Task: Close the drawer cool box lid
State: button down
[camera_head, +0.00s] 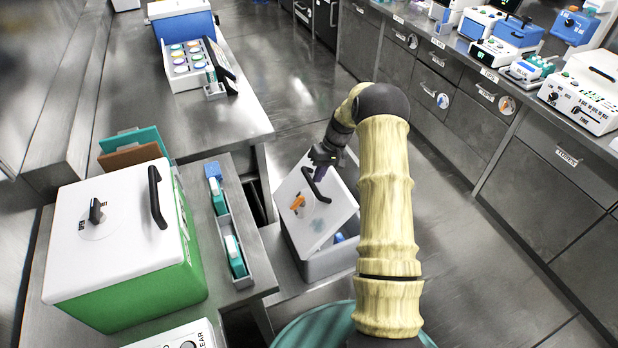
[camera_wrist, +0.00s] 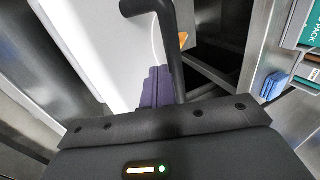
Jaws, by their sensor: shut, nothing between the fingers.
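The drawer cool box (camera_head: 335,262) is a grey box low between the counters, in the middle of the head view. Its white lid (camera_head: 318,215) is tilted and partly open, with a gap at the near right edge where something blue shows inside. The lid has a black handle (camera_head: 314,185) and an orange piece (camera_head: 297,202). My gripper (camera_head: 322,165) is at the lid's far edge, close to the handle. In the wrist view its purple fingers (camera_wrist: 158,88) are shut and empty beside the black handle (camera_wrist: 168,40), over the white lid (camera_wrist: 95,30). Contact cannot be told.
A green box with a white top (camera_head: 120,240) and a narrow rack (camera_head: 232,235) stand on the left counter. A tray of round-topped items (camera_head: 190,65) stands farther back. Drawers and instruments line the right side. The floor (camera_head: 470,230) between is clear.

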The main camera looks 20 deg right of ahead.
aim_at(335, 179)
jog(key=d+f+y+b, duration=0.1)
jog(key=d, duration=0.1)
jog(key=d+f+y+b, duration=0.1)
jog(key=d+f, duration=0.1)
jog(key=d+f+y+b, duration=0.1)
jog(key=shift+w+d+f, duration=0.1)
jog(key=shift+d+f, duration=0.15)
jog(key=shift+d, duration=0.15)
jog(key=d+f+b, duration=0.4)
jog(key=shift+w+f, duration=0.1)
jog(key=shift+w, duration=0.1)
jog(key=v, duration=1.2)
jog(key=shift+w+b, duration=0.15)
jog(key=shift+b, duration=0.3)
jog(key=shift+a, duration=0.1)
